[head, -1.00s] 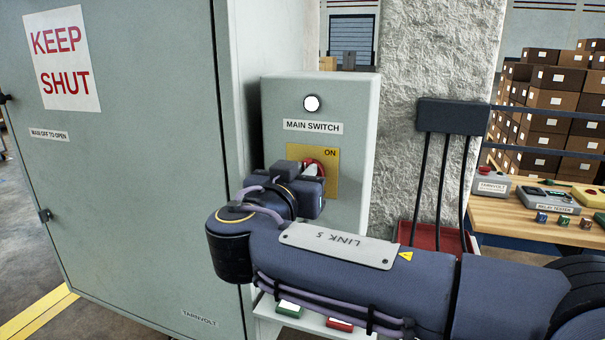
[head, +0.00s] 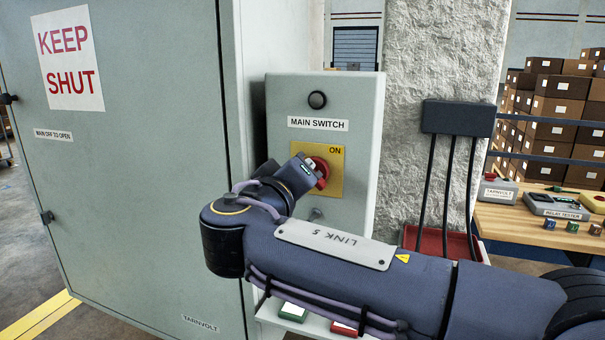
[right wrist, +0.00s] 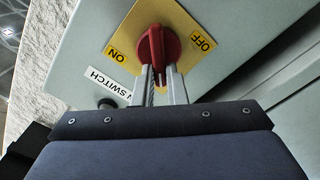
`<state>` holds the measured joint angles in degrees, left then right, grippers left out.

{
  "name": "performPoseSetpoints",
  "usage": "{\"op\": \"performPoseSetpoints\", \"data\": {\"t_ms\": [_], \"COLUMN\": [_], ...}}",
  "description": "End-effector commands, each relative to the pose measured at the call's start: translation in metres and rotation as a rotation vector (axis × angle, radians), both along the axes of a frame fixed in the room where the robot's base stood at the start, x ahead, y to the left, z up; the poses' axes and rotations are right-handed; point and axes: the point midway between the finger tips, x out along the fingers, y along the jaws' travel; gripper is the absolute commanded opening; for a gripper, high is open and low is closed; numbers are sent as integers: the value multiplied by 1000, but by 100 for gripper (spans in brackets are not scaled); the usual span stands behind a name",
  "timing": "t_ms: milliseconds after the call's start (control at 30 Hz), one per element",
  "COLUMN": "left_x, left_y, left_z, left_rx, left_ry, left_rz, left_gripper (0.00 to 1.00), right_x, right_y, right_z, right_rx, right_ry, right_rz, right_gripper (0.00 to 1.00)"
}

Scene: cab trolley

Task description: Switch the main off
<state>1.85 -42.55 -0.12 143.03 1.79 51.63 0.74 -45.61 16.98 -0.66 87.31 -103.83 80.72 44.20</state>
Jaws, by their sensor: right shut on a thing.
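The main switch box (head: 365,150) is grey, with a yellow plate (head: 335,183) that carries a red rotary knob (head: 322,174). The round lamp (head: 317,100) above the "MAIN SWITCH" label is dark. My right gripper (right wrist: 160,76) is shut on the red knob (right wrist: 153,45), one finger on each side. In the right wrist view, "ON" is to the knob's left and "OFF" to its right; the knob's grip stands between the two words. In the head view the gripper hides "OFF". My left gripper is out of view.
A large grey cabinet (head: 130,170) with a "KEEP SHUT" sign stands close at the left, its door shut. A rough pillar (head: 440,60) with a dark cable box (head: 458,118) is at the right. A wooden bench (head: 510,220) with devices stands further right.

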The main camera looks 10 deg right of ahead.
Motion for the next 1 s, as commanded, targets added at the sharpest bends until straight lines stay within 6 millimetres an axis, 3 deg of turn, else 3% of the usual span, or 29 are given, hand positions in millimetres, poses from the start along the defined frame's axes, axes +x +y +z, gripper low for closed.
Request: {"op": "performPoseSetpoints", "data": {"t_ms": [600,1000], "left_x": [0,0], "left_y": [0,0], "left_z": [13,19], "left_rx": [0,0], "left_ry": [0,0], "left_rz": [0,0], "left_gripper": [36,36], "right_x": [3,3], "right_y": [4,5], "right_z": [-8,-12], "right_rx": [-463,-626], "right_ry": [314,425], "right_rz": [1,2], "right_gripper": [0,0]}}
